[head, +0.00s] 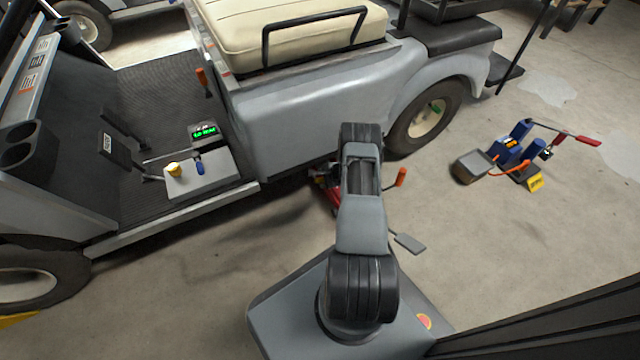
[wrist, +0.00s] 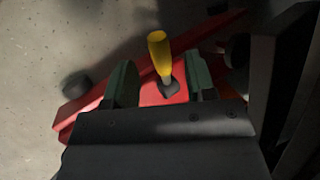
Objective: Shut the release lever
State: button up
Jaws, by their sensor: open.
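In the wrist view, a small lever with a yellow grip (wrist: 159,52) rises from a black boot on a red jack body (wrist: 163,94). It looks like the release lever. My gripper (wrist: 162,82) is open, one dark green finger on each side of the lever's lower part. I see gaps on both sides, and the yellow grip leans slightly left. In the head view, part of the red jack (head: 328,196) shows low beside the cart. My arm covers the rest, including the lever and my gripper.
The grey cart (head: 310,115) stands close beyond my arm. An orange-tipped handle (head: 401,177) and a grey pedal (head: 408,243) stick out right of my arm. A blue pump unit with a red handle (head: 588,141) stands on the floor at right. Open concrete lies between.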

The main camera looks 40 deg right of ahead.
aim_at(320, 180)
jog(key=shift+b+x, duration=0.55)
jog(key=shift+x, duration=1)
grip_shut()
